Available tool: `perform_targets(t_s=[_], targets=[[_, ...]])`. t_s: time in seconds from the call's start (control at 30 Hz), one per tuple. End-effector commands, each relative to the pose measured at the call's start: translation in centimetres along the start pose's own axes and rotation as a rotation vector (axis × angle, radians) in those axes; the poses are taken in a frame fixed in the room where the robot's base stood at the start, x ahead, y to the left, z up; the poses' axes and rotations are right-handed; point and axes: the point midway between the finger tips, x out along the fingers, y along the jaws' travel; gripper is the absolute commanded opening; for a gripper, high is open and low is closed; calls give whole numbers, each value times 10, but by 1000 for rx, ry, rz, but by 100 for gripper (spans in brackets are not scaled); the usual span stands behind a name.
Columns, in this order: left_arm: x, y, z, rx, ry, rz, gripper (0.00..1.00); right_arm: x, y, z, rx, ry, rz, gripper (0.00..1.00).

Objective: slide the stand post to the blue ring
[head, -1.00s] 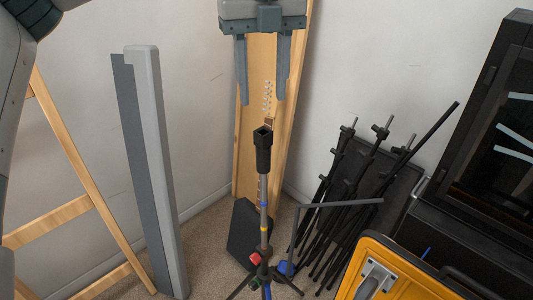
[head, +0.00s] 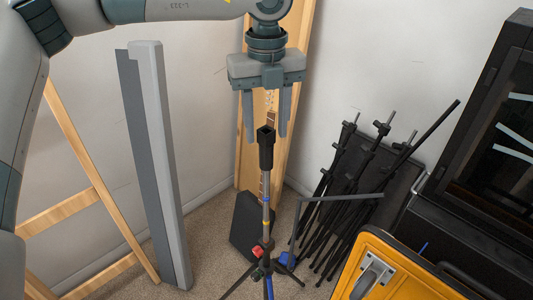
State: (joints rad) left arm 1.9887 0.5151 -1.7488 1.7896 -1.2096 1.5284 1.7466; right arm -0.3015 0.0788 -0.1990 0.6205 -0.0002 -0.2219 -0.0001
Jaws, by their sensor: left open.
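The stand is a thin upright pole on splayed dark legs, in the middle of the head view. The top of its post is a black square sleeve (head: 265,150) above a grey tube. My left gripper (head: 266,130) is open and points down. Its fingers appear on either side of the sleeve's top in the picture; I cannot tell the depth between them. Nothing is between the fingers that I can see held. My right gripper is out of view.
Several folded black stands (head: 350,190) lean at the right wall. A yellow case (head: 385,275) and a black cabinet (head: 480,180) stand at the right. A grey panel (head: 160,170) and a wooden frame (head: 70,205) are on the left. A wooden board (head: 245,170) stands behind.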

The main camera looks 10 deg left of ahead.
Motion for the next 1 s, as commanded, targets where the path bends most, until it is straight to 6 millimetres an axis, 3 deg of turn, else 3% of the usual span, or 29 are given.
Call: perform_targets(t_s=[0.3,0.5,0.97,1.0], targets=[[54,1,0,1,2,2,43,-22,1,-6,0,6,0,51],[79,0,0,0,0,1,43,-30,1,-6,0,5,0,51],[90,0,0,0,-1,0,43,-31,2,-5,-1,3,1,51],[90,0,0,0,-1,0,36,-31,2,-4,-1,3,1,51]])
